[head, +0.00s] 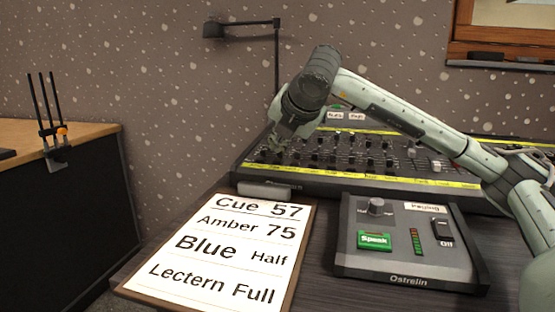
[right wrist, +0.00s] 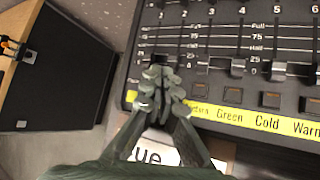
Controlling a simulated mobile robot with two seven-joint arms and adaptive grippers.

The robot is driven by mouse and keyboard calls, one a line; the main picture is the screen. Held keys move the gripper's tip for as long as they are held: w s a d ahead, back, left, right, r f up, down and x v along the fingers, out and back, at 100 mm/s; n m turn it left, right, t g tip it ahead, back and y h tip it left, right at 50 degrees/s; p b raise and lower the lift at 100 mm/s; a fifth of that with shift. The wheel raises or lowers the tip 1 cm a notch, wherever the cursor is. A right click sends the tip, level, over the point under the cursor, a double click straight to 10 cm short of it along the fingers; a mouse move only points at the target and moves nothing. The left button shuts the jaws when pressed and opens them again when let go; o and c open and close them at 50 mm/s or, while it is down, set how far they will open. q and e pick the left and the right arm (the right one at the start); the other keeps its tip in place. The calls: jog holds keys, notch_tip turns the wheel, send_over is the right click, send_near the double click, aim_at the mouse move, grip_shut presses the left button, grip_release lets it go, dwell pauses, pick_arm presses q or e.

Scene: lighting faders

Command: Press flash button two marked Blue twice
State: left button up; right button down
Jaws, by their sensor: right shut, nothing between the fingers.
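The lighting console (head: 360,178) lies along the back of the table, with rows of faders and a yellow label strip. My right gripper (head: 283,140) is over its left end. In the right wrist view my right gripper (right wrist: 163,78) is shut and empty, its fingertips over the lower left of the console. They cover the place of flash button two and the Blue label, so I cannot tell whether they touch it. The console's yellow strip (right wrist: 252,119) reads Lectern in part, Green, Cold and Warm, with flash buttons (right wrist: 232,96) above it. My left gripper is not in view.
A cue card (head: 215,250) lies in front of the console, reading Cue 57, Amber 75, Blue Half, Lectern Full. A grey Ostrelin paging box (head: 410,268) with a green Speak button stands to its right. A lamp (head: 240,27) rises behind the console.

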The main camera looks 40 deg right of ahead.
jog(key=shift+s+a+r+p, duration=0.15)
jog(key=shift+r+p, duration=0.85)
jog(key=shift+r, duration=1.25)
